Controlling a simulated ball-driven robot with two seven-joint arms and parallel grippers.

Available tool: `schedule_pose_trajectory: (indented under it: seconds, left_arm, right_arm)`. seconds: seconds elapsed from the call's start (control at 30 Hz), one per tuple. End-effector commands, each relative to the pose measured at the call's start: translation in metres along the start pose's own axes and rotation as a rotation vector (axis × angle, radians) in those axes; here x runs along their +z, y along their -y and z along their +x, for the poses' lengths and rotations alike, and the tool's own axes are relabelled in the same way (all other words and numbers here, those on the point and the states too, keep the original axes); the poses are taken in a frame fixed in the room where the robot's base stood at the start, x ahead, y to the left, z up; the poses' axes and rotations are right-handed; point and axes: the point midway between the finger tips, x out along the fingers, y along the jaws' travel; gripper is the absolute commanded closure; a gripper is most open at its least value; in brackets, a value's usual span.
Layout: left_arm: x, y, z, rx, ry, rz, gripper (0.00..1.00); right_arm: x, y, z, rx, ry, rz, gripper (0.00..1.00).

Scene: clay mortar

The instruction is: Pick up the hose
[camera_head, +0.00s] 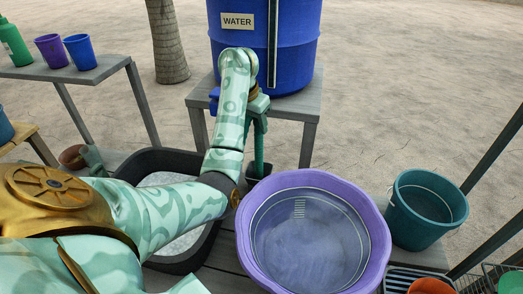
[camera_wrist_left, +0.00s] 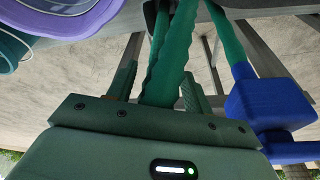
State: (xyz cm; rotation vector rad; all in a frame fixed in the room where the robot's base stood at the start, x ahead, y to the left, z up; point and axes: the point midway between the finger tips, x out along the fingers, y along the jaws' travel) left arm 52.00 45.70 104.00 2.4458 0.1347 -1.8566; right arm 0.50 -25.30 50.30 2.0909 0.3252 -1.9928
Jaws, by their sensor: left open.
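The hose is a green ribbed tube. In the left wrist view the hose (camera_wrist_left: 168,55) runs between the two fingers of my left gripper (camera_wrist_left: 160,88). The fingers stand apart on either side of it, and whether either touches it is unclear. In the head view my left gripper (camera_head: 257,106) is in front of the blue water barrel (camera_head: 300,50), and the hose (camera_head: 259,150) hangs below it. The hose's upper end is hidden by my arm. A blue spigot (camera_wrist_left: 265,105) shows beside the hose in the left wrist view. My right gripper is not in view.
A purple basin (camera_head: 375,215) stands below and right of the hose, with a teal bucket (camera_head: 428,222) beside it. A black tub (camera_head: 150,163) lies behind my left arm. The barrel's grey stand (camera_head: 310,112) is close to the gripper. Cups stand on a left shelf (camera_head: 110,68).

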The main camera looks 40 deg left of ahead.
Motion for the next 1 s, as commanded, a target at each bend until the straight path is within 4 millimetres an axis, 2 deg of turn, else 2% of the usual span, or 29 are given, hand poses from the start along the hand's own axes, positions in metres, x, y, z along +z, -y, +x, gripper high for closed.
schedule_pose_trajectory:
  seconds: [0.03,0.1,0.2,0.37,0.63,0.73,0.93,0.97,1.0]
  left_arm:
    - [0.002,0.0,0.022,0.0,0.006,0.002,0.49]
    - [0.002,-0.001,0.035,0.001,0.005,0.001,0.49]
    - [0.001,0.0,0.048,-0.001,0.003,0.001,0.49]
    - [0.001,0.0,0.057,-0.001,0.002,0.0,0.49]
    - [0.005,-0.002,0.101,-0.001,0.004,0.001,0.49]
    - [0.004,-0.002,0.106,0.0,0.001,0.0,0.49]
    - [0.003,-0.002,0.104,-0.001,-0.002,0.0,0.49]
    - [0.003,-0.002,0.104,-0.001,-0.002,0.0,0.52]
    - [0.003,-0.002,0.104,-0.001,-0.002,0.0,0.63]
  right_arm:
    - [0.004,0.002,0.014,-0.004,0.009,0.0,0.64]
    - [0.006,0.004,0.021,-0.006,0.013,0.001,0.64]
    - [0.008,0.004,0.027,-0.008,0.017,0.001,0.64]
    - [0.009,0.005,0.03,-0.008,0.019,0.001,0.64]
    - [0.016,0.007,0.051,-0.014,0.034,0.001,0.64]
    - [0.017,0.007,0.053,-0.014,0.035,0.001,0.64]
    - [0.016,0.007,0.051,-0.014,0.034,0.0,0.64]
    - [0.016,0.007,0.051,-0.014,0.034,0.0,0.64]
    - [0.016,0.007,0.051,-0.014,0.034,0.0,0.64]
